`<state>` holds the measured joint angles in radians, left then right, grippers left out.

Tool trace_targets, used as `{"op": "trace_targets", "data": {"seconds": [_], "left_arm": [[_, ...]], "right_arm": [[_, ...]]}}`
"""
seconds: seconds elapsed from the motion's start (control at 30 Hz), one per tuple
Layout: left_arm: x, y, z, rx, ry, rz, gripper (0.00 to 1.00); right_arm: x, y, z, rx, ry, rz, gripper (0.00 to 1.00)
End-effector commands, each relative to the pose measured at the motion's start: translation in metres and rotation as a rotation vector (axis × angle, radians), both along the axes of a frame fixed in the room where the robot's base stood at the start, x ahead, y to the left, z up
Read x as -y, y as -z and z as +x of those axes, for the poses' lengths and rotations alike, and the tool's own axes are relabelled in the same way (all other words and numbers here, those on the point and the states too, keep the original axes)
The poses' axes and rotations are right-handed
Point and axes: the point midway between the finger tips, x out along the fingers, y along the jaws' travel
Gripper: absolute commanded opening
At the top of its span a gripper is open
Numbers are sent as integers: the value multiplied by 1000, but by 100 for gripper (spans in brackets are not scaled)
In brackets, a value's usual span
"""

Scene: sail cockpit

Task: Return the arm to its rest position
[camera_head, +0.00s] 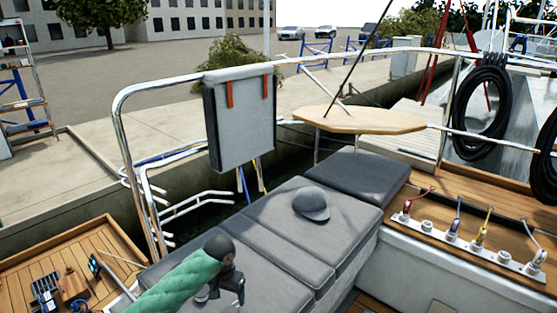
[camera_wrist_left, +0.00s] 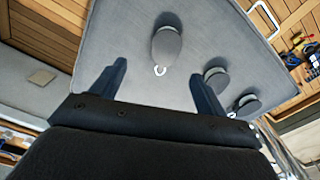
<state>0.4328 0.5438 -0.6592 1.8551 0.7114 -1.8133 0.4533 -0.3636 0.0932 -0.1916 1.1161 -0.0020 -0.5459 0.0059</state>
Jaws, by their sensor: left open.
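My left arm, in a green padded sleeve, comes in at the bottom left of the head view. Its dark left gripper (camera_head: 236,286) is over the near end of the grey cushions (camera_head: 275,248). In the left wrist view the two fingers of the left gripper (camera_wrist_left: 158,75) are spread, with nothing held between them. Ahead of them a dark oval block with a pale ring (camera_wrist_left: 167,45) lies on a grey surface. Two similar dark blocks, one nearer (camera_wrist_left: 216,78) and one farther right (camera_wrist_left: 246,104), lie beyond the right finger. My right gripper is not in view.
A grey cap (camera_head: 312,204) lies on the cushions. A grey bag with orange straps (camera_head: 242,125) hangs on the metal rail (camera_head: 120,130). A wooden table (camera_head: 360,120) stands behind. A panel with several coloured levers (camera_head: 455,238) is at right.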

Motion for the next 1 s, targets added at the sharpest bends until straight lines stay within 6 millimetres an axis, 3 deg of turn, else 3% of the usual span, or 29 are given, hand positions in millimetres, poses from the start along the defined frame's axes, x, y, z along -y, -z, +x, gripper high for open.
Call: {"op": "trace_targets", "data": {"seconds": [0.23,0.5,0.77,1.0], "left_arm": [[34,24,-53,46,48,-71,74],[54,39,-111,111,65,-133,74],[57,43,-166,174,45,-165,74],[43,43,-217,226,3,-161,74]], "right_arm": [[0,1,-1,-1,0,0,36],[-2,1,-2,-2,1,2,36],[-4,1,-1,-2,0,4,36],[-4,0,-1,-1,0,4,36]]}}
